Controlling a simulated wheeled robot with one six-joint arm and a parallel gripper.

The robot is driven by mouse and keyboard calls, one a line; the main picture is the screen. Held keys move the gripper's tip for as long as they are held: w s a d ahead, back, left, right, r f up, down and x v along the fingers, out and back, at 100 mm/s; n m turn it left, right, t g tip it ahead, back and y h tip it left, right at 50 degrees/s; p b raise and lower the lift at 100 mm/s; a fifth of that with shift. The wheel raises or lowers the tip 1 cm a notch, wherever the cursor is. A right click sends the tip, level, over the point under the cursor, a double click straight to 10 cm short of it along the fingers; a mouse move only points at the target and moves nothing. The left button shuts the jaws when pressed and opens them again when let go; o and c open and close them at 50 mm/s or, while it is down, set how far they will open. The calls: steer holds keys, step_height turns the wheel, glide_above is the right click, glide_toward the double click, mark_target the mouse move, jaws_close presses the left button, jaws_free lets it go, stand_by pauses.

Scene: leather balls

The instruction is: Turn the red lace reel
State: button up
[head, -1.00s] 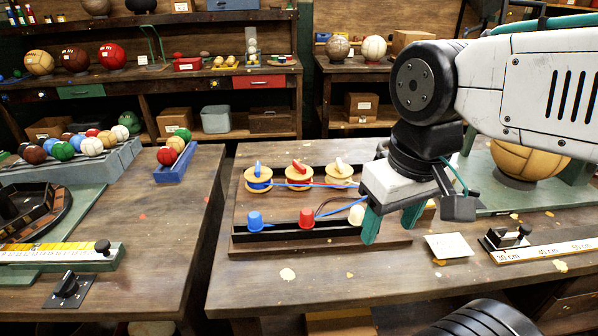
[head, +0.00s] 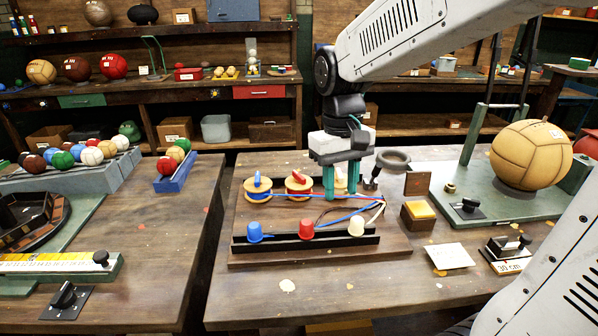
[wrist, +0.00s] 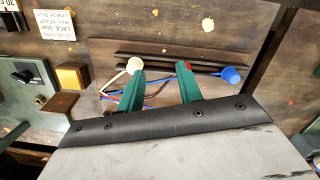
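The red lace reel (head: 299,185) stands on the wooden board between the blue reel (head: 257,187) and the white reel (head: 339,180). It is a pale wooden disc with a red centre and a red handle on top. My gripper (head: 341,186) points down to the right of the red reel, in front of the white reel, partly hiding it. Its green fingers are apart, and they also show apart in the wrist view (wrist: 158,82). I cannot tell its exact height over the board. The reels are not visible in the wrist view.
A yellow block (head: 418,211) sits right of the board.

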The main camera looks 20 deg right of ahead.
glide_above(299, 175)
steer(key=s, duration=0.6)
step_height(299, 175, down, 6)
steer(key=w+n, duration=0.1)
steer(key=w, duration=0.2)
steer(key=shift+w+f, duration=0.1)
steer(key=w+r, duration=0.1)
steer(key=w+r+t, duration=0.1)
steer(key=w, duration=0.1)
steer(key=shift+w+n, duration=0.1)
steer(key=shift+n, duration=0.2)
step_height(299, 175, down, 7)
steer(key=shift+r, duration=0.1)
steer(key=shift+f, duration=0.5)
jaws_close()
